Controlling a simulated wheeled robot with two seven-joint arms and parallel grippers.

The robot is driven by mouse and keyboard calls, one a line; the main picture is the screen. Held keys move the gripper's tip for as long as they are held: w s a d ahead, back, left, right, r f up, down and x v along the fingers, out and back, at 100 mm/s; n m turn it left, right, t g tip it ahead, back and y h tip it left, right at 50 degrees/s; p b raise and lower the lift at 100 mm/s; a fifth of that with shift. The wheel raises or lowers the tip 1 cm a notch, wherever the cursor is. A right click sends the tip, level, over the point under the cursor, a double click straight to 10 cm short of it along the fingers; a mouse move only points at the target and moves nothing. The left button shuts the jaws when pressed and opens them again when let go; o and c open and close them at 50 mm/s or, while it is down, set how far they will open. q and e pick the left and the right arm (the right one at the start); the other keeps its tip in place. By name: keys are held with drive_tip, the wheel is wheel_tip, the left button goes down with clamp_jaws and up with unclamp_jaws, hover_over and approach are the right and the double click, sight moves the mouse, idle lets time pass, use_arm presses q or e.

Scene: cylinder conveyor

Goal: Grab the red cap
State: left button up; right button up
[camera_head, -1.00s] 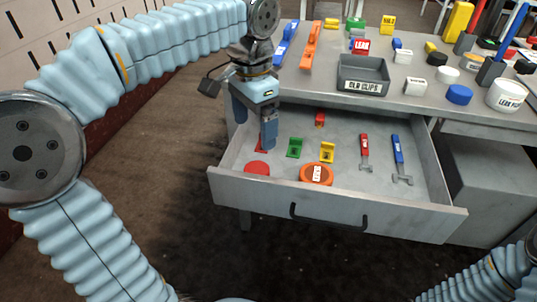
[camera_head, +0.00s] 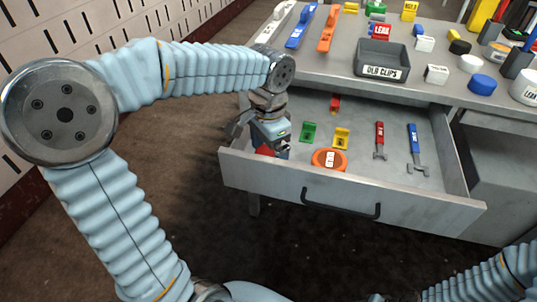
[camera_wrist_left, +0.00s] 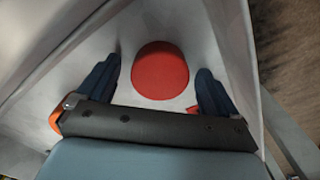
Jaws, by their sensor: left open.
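The red cap (camera_wrist_left: 159,70) is a round disc lying flat on the drawer floor, seen whole in the left wrist view. In the head view only a red patch (camera_head: 265,150) shows beside my gripper, mostly hidden by it and the drawer front. My left gripper (camera_head: 276,151) reaches down into the drawer's left end. Its two dark blue fingers stand open in the left wrist view, one on each side of the cap with gaps between, and hold nothing. My right arm shows at the lower right; its gripper is out of view.
The open drawer (camera_head: 310,189) also holds a green clip (camera_head: 309,132), a yellow clip (camera_head: 341,138), an orange round piece (camera_head: 329,160), a red-handled tool (camera_head: 380,140) and a blue-handled tool (camera_head: 414,149). A grey tray (camera_head: 381,60) stands on the desk above.

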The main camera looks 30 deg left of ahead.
use_arm(q)
drive_tip(key=c, duration=1.1)
drive_tip(key=shift+r, duration=0.1)
